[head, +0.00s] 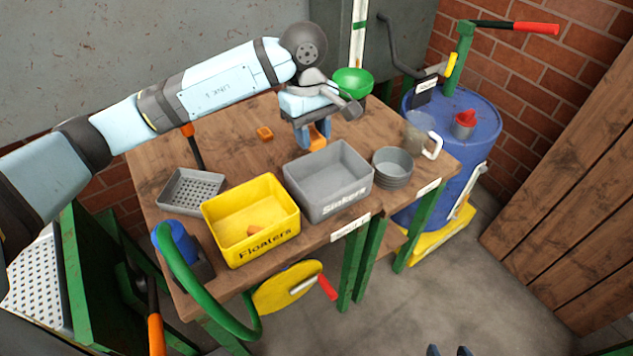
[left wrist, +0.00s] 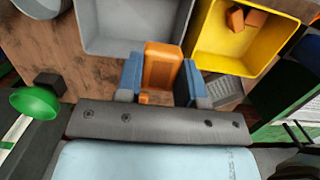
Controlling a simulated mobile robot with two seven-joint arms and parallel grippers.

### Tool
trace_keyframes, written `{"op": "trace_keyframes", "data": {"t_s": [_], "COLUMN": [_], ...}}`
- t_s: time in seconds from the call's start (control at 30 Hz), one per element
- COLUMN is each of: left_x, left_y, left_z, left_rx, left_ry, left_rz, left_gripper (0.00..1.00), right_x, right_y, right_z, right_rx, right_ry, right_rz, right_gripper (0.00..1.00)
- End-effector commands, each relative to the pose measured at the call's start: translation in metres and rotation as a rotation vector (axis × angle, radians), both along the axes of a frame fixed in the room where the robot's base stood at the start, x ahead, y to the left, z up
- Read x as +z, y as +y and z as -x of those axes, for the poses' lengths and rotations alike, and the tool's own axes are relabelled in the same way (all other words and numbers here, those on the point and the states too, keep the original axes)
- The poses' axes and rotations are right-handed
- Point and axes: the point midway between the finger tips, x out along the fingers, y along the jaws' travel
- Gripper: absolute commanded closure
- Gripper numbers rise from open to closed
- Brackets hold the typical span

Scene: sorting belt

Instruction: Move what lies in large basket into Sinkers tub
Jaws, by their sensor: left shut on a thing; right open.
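My left gripper (head: 312,140) is shut on an orange block (head: 318,138), behind the grey Sinkers tub (head: 327,188). In the left wrist view the orange block (left wrist: 161,65) sits between the blue fingers of my left gripper (left wrist: 160,80), by the rim of the Sinkers tub (left wrist: 110,48). The visible inside of that tub is empty. A grey perforated basket (head: 190,192) at the table's left looks empty; I cannot tell whether it is the large basket. My right gripper (head: 449,351) shows only its dark fingertips at the bottom edge, apart and empty.
The yellow Floaters tub (head: 265,243) holds orange pieces (left wrist: 238,18). A small orange block (head: 264,133) lies on the wooden table (head: 232,142). Round grey bowls (head: 392,168) and a clear jug (head: 420,132) stand right of the Sinkers tub.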

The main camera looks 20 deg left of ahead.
Motion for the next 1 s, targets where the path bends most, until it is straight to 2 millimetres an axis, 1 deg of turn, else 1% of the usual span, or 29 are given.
{"op": "trace_keyframes", "data": {"t_s": [0.03, 0.2, 0.33, 0.4, 0.57, 0.63, 0.83, 0.9, 1.0], "left_x": [-0.015, -0.06, -0.085, -0.093, -0.103, -0.11, -0.139, -0.143, -0.142], "left_y": [0.0, 0.0, 0.0, 0.0, 0.0, 0.0, 0.0, 0.0, 0.0], "left_z": [0.001, 0.001, 0.001, 0.0, 0.0, 0.0, 0.0, 0.0, 0.0], "left_rx": [0.0, -0.001, -0.001, -0.001, -0.003, -0.003, -0.002, -0.002, -0.003], "left_ry": [0.005, 0.004, 0.003, 0.001, 0.0, 0.001, 0.002, 0.0, -0.002], "left_rz": [0.0, -0.001, -0.001, 0.0, 0.0, -0.001, 0.0, 0.0, 0.0], "left_gripper": [0.88, 0.88, 0.88, 0.88, 0.88, 0.88, 0.88, 0.88, 0.88], "right_x": [0.001, 0.004, 0.004, 0.004, 0.004, 0.004, 0.003, 0.002, 0.001], "right_y": [0.0, 0.0, 0.001, 0.001, 0.002, 0.002, 0.002, 0.002, 0.002], "right_z": [-0.001, -0.004, -0.006, -0.006, -0.006, -0.006, -0.003, -0.002, 0.001], "right_rx": [0.0, 0.0, -0.001, -0.001, -0.002, -0.002, -0.002, -0.002, -0.001], "right_ry": [-0.002, -0.009, -0.011, -0.011, -0.012, -0.011, -0.006, -0.003, 0.001], "right_rz": [0.0, -0.001, -0.001, -0.001, -0.002, -0.003, -0.003, -0.003, -0.003], "right_gripper": [0.43, 0.43, 0.43, 0.43, 0.43, 0.43, 0.43, 0.43, 0.43]}}
